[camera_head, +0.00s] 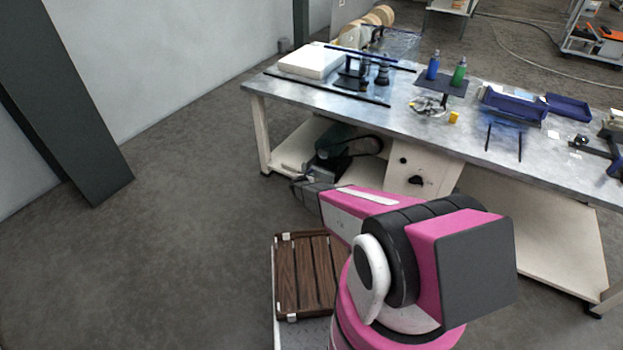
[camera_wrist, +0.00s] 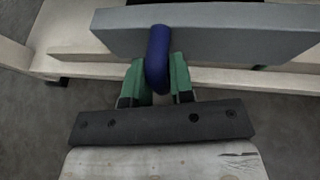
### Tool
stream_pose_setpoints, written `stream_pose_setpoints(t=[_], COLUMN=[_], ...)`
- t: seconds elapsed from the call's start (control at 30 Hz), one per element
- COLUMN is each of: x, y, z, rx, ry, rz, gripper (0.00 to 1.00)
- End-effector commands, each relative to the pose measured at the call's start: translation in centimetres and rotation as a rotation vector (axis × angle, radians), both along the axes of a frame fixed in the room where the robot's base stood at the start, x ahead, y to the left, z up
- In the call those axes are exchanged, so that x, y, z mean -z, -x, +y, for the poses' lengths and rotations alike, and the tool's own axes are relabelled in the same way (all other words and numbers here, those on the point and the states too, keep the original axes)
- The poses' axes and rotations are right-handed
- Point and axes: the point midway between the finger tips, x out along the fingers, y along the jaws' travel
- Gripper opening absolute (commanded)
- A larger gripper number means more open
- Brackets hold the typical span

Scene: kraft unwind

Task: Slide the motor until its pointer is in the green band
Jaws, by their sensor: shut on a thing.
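My gripper (camera_wrist: 159,72) shows in the wrist view with its two green fingers closed around a blue curved handle (camera_wrist: 157,50). The handle stands in front of a grey bar (camera_wrist: 225,30). In the head view, a dark green machine part with a black belt loop (camera_head: 366,146) sits under the bench; it looks like the motor, but I cannot be sure. My arm reaches toward it from the front, and its fingertips cannot be made out in that view. I cannot make out the pointer or the green band in either view.
The metal-topped workbench (camera_head: 340,98) carries bottles, blue trays and tools. A pale panel with black knobs (camera_head: 415,170) stands under it, right of the belt. A wooden slatted piece (camera_head: 305,272) lies at the front. The floor to the left is clear up to a dark post (camera_head: 70,110).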

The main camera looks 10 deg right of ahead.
Motion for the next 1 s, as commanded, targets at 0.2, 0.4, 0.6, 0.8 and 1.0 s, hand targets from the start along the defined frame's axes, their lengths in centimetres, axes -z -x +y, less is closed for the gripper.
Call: stream_pose_setpoints(t=[0.2,0.4,0.6,0.8,1.0], x=[0.0,0.0,-0.4,-1.5,-3.0], y=[0.2,0.2,1.0,3.3,6.5], z=[-0.1,-0.2,0.1,1.1,2.7], rx=[0.001,0.002,0.003,0.001,0.000], ry=[0.003,0.002,0.001,0.001,0.002], rz=[0.002,0.001,0.001,0.002,0.001], gripper=[0.44,0.44,0.44,0.44,0.44])
